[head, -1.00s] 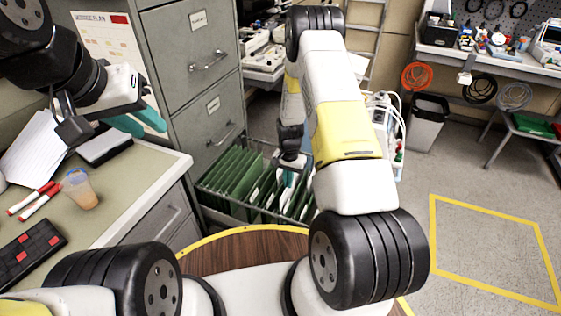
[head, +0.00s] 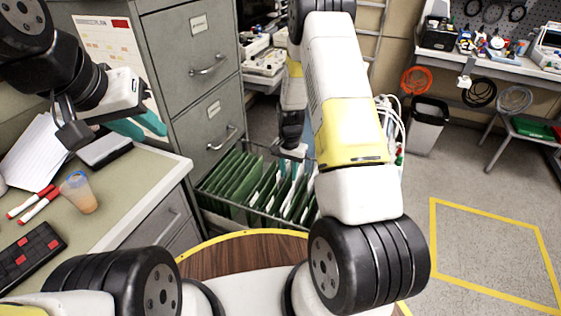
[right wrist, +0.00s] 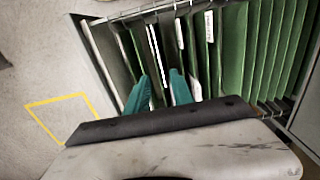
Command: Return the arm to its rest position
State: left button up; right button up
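My right arm reaches forward in the head view. Its gripper (head: 293,160) is above the open file drawer and partly hidden by my own arm. In the right wrist view, its two teal fingers (right wrist: 160,88) stand apart with nothing held between them. They point down over the hanging folders (right wrist: 252,55); I cannot tell the exact gap to the folder tops. My left gripper (head: 140,125) hangs over the desk at the left, its teal fingertips slightly apart and with no object visible between them.
The open drawer of green folders (head: 235,178) juts from the grey cabinet (head: 190,60). The desk (head: 130,190) holds a cup (head: 80,194), red markers (head: 38,207) and papers. A round wooden top (head: 240,255) lies before me.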

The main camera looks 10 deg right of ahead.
jog(key=shift+r, duration=0.6)
jog(key=s+a+r+n+t+y, duration=0.1)
jog(key=s+r, duration=0.2)
jog(key=r, duration=0.9)
jog(key=s+a+r+n+t, duration=0.1)
jog(key=s+r+n+t, duration=0.1)
jog(key=r, duration=1.1)
jog(key=s+r+n+t, duration=0.1)
jog(key=s+r+n, duration=0.1)
jog(key=s+r, duration=0.5)
jog(key=s+a+r+n+t+y, duration=0.1)
jog(key=s+r+n+t, duration=0.1)
jog(key=s+r, duration=0.5)
jog(key=s, duration=0.6)
jog(key=shift+s, duration=0.25)
jog(key=shift+a+n, duration=0.1)
jog(key=shift+n, duration=0.2)
